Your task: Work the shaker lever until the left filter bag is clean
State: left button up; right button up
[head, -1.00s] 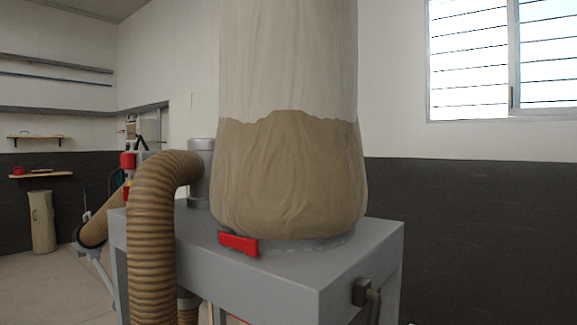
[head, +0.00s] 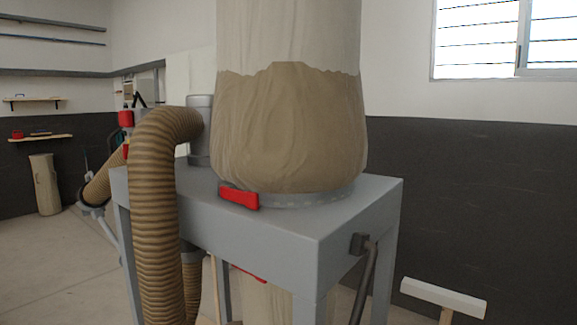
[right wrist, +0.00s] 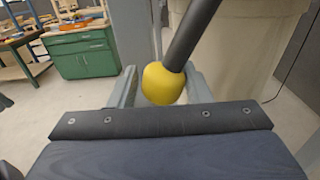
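The filter bag (head: 290,125) stands upright on the grey metal stand (head: 270,225) in the head view. Its upper part is pale and its lower part is brown with dust, with a ragged border between. A red clamp (head: 239,197) sits at its base. The shaker lever (head: 364,280) is a dark rod hanging down from a pivot on the stand's right side; its lower end is out of the head view. In the right wrist view its yellow knob (right wrist: 163,84) fills the gap between the fingers of my right gripper (right wrist: 163,86). My left gripper is out of view.
A ribbed brown hose (head: 153,215) curves down left of the stand. A pale-headed broom-like tool (head: 443,297) stands at the lower right. A green cabinet (right wrist: 83,53) is at the back in the right wrist view. Open floor (head: 60,265) lies at the left.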

jog(key=shift+s+a+r, duration=0.1)
jog(key=shift+s, duration=0.1)
jog(key=shift+s+a+r+p, duration=0.35)
jog(key=shift+s+a+r, duration=0.3)
jog(key=shift+s+r, duration=0.25)
jog(key=shift+s+a+r+p, duration=0.35)
jog(key=shift+s+a+r, duration=0.25)
jog(key=shift+s+r, duration=0.3)
